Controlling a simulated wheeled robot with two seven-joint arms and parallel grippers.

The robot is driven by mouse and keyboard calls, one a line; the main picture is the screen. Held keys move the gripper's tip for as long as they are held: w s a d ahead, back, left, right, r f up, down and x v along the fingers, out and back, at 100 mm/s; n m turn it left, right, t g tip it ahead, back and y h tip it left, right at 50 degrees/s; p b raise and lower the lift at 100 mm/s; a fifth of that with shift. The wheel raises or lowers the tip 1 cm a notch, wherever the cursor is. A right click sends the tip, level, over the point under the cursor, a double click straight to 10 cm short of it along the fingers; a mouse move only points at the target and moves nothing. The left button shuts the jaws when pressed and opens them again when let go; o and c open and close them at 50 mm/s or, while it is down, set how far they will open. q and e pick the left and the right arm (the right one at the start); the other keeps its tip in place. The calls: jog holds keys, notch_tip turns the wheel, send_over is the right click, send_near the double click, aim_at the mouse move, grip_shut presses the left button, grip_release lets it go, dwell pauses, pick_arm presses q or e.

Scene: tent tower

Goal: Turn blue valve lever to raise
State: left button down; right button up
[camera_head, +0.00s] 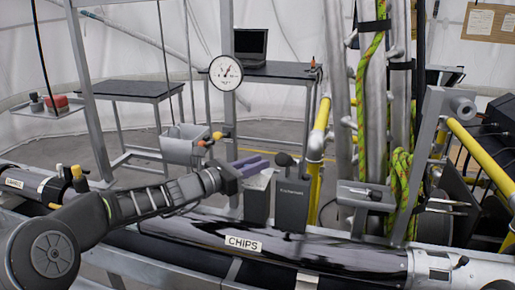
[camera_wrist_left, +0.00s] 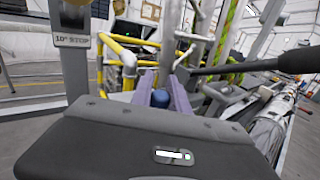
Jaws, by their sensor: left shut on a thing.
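My left gripper (camera_head: 258,163) reaches in from the left in the head view, its purple fingers pointing right over the grey boxes beside the CHIPS tube. In the left wrist view, the gripper (camera_wrist_left: 164,88) is shut on a rounded blue piece (camera_wrist_left: 160,98), which looks like the blue valve lever's end. The rest of the lever is hidden by the fingers and the gripper body. In the head view I cannot make out any blue on the lever. My right gripper is not in view.
A dark box with a black knob (camera_head: 285,159) stands just right of my fingers. A black handle (camera_wrist_left: 298,60) extends close by on the right. The CHIPS tube (camera_head: 200,229) lies in front. A gauge (camera_head: 225,73), yellow pipes (camera_head: 319,130) and green rope (camera_head: 401,175) stand behind.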

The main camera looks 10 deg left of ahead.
pick_arm(q)
jog(key=m+g+h+p, duration=0.1)
jog(key=p, duration=0.1)
jog(key=m+g+h+p, duration=0.1)
jog(key=p, duration=0.1)
jog(key=a+m+g+h+p, duration=0.1)
jog(key=g+p, duration=0.1)
jog(key=shift+w+a+r+h, duration=0.1)
jog(key=shift+r+h, duration=0.2)
jog(key=shift+r, duration=0.05)
jog(key=shift+a+f+m+g+h+p, duration=0.15)
jog(key=shift+m+g+h+p, duration=0.35)
jog(key=shift+m+g+p, duration=0.45)
jog(key=shift+a+f+m+g+h+p, duration=0.15)
jog(key=shift+m+g+h+p, duration=0.5)
jog(key=shift+g, duration=0.5)
jog(key=c, duration=1.3)
grip_release()
